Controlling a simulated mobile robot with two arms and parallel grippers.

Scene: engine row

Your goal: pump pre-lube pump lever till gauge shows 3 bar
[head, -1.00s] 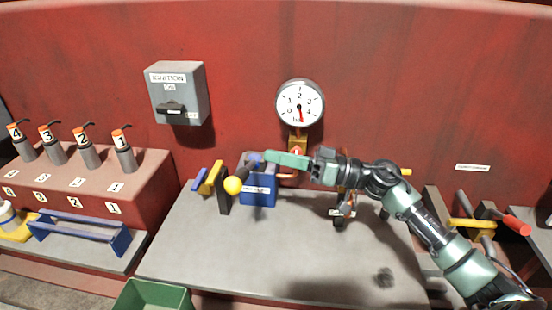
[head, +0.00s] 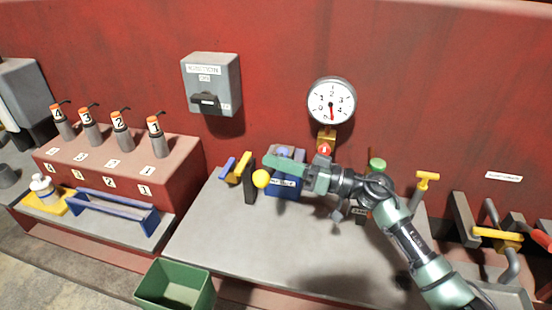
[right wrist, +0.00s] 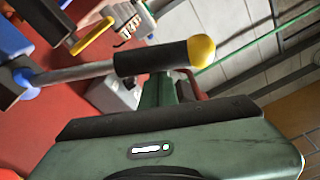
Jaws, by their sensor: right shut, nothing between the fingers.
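The blue pre-lube pump (head: 287,188) stands on the grey bench. Its lever ends in a yellow ball (head: 261,178); my fingers hide much of the lever in the head view. The right wrist view shows its grey rod, black grip (right wrist: 150,59) and the yellow ball. My right gripper (head: 268,160) is shut and empty, with its green fingers over the lever near the ball; I cannot tell whether they touch it. The round white gauge (head: 331,102) hangs on the red wall; its red needle points almost straight down, below the numbers. My left gripper is not in view.
The grey ignition box (head: 211,84) is on the wall at upper left. Numbered injectors (head: 121,133) stand on the red block at left. A green bin (head: 175,285) stands in front of the bench. Valves with yellow handles (head: 427,177) are at right. The bench front is clear.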

